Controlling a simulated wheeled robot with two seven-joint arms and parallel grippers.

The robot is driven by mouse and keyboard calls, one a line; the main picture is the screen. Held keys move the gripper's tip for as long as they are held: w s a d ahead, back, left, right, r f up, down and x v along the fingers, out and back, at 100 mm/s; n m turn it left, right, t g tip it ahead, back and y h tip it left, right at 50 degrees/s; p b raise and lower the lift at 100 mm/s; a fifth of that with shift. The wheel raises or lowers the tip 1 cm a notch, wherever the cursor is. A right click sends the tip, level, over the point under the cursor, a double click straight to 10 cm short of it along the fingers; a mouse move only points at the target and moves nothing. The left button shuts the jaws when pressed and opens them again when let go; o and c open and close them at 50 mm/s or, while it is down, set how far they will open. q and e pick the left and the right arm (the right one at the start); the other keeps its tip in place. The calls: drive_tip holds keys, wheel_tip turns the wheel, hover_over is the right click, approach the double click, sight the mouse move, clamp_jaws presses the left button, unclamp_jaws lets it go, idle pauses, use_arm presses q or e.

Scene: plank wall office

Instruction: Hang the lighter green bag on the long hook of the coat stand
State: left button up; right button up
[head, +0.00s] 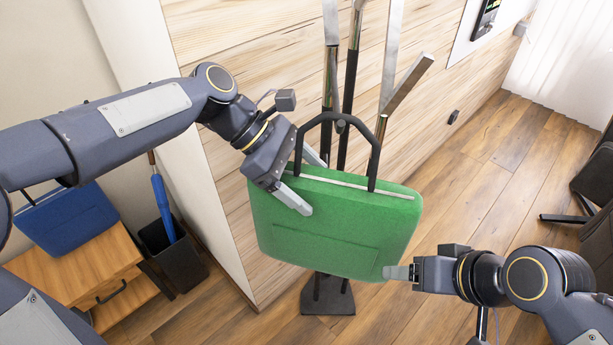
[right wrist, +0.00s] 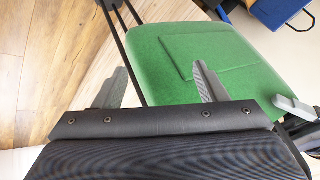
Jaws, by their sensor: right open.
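The green bag (head: 330,230) is upright in front of the coat stand (head: 328,301), clear of the floor. Its black arched handle (head: 341,117) crosses the stand's poles just above a dark round tip; I cannot tell whether it bears on a hook. A long silver arm (head: 408,85) juts out to the right. My left gripper (head: 316,188) is at the bag's upper left with fingers apart, one before the front face and one behind the handle's left leg. My right gripper (head: 397,272) is open by the bag's lower right corner. In the right wrist view its fingers (right wrist: 162,82) straddle the bag's edge (right wrist: 141,75).
The plank wall (head: 240,35) is close behind the stand. Floor at right is clear up to a dark chair (head: 596,180).

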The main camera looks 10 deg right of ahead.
use_arm(q)
drive_tip(key=v, duration=0.7)
drive_tip(key=shift+a+r, duration=0.35)
drive_tip(key=shift+a, duration=0.05)
drive_tip(key=s+a+f+m+t+y, duration=0.1)
drive_tip(key=s+a+f+m+t, duration=0.2)
drive_tip(key=a, duration=0.4)
drive_tip(key=s+a+f+m+t+y, duration=0.1)
drive_tip(key=s+a+m+t, duration=0.1)
drive_tip(key=s+a, duration=0.35)
drive_tip(key=s+a+f+m+t+y, duration=0.2)
drive_tip(key=s+a+f+m+t, duration=0.1)
drive_tip(key=s+a+f+m, duration=0.3)
wheel_tip(320, 180, down, 3)
drive_tip(key=shift+s+a+f+m+t+y, duration=0.35)
drive_tip(key=shift+s+a, duration=0.2)
drive_tip(key=shift+s, duration=0.65)
